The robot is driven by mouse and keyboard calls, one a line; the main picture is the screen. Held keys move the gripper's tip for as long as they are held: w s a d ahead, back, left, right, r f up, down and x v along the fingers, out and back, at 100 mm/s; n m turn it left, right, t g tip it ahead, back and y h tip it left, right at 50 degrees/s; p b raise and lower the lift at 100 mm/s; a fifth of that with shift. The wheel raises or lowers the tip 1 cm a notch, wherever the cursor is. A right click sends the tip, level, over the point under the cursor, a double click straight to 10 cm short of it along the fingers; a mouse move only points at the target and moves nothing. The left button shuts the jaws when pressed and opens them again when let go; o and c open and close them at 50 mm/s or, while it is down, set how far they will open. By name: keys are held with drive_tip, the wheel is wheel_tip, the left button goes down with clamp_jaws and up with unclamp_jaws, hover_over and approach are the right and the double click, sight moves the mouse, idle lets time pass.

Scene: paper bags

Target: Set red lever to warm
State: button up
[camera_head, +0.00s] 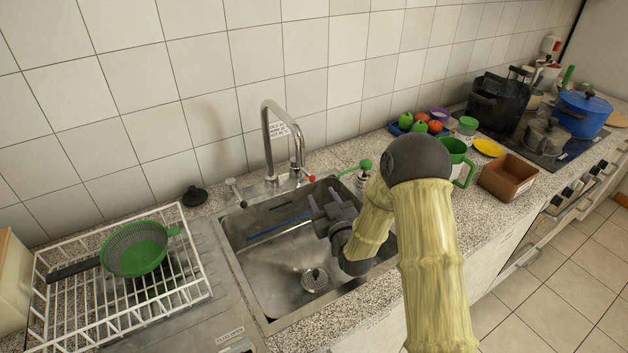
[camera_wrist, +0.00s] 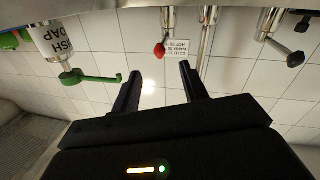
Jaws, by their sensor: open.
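The red lever (camera_head: 311,178) is on the right side of the steel tap (camera_head: 270,140) behind the sink. In the wrist view the red lever tip (camera_wrist: 160,50) shows beyond and roughly between my fingertips, apart from them. A small label (camera_head: 278,129) with lines for cold, warm and hot is by the tap; it also shows in the wrist view (camera_wrist: 178,46), too small to read fully. My gripper (camera_head: 322,197) is open and empty over the sink's back right part, in front of the lever. Its fingers also show in the wrist view (camera_wrist: 158,70).
A soap bottle with a green pump (camera_head: 364,165) stands right of the lever, near my gripper; the pump (camera_wrist: 90,77) is left in the wrist view. A dark-tipped lever (camera_head: 235,191) is left of the tap. The sink (camera_head: 262,262) is open below; a dish rack (camera_head: 90,318) stands left.

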sight(314, 181)
drive_tip(key=p+x, duration=0.1)
drive_tip(key=x, duration=0.7)
drive_tip(key=shift+c, duration=0.2)
clamp_jaws()
